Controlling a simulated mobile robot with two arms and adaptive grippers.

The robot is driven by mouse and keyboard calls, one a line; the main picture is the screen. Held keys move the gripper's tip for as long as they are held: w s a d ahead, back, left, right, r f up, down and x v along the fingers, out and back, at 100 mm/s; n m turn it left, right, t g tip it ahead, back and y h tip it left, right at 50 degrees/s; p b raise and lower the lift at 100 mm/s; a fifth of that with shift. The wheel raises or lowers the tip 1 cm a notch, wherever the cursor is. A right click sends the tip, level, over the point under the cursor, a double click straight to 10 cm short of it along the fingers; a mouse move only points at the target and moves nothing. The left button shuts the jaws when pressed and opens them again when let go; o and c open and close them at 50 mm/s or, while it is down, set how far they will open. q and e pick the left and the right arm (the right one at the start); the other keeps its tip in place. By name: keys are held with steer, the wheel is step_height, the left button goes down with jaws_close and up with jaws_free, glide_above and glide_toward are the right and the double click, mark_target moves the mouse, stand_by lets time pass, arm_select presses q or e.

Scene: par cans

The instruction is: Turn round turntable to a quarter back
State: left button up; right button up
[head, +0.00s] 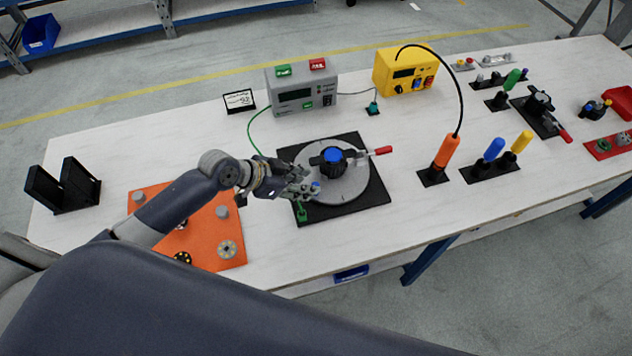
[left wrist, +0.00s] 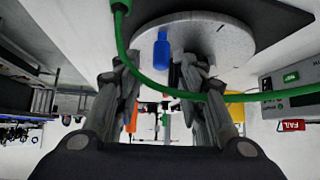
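The round turntable (head: 345,185) is a grey disc on a square black base (head: 375,193) on the white bench. A black fixture with a blue top (head: 332,155) stands on it, with a red-handled clamp (head: 381,150) pointing right. A small blue peg (head: 316,184) stands near the disc's left front edge; in the left wrist view the peg (left wrist: 161,48) shows between the fingers, with gaps on both sides. My left gripper (head: 308,188) is open at that edge, and its fingers (left wrist: 160,62) partly hide the disc. My right gripper is not in view.
A green cable (left wrist: 150,82) crosses in front of the left fingers, from the grey tester (head: 300,92) to a green plug (head: 302,212). An orange plate (head: 205,235) lies under my left arm. An orange-handled tool (head: 446,151) stands right.

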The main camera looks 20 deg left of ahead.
mark_target(316, 184)
arm_select(q)
steer(key=x, duration=0.4)
steer(key=shift+w, duration=0.3)
steer(key=shift+w+d+f, duration=0.25)
steer(key=shift+d+f, duration=0.1)
steer(key=shift+f, duration=0.2)
jaws_close()
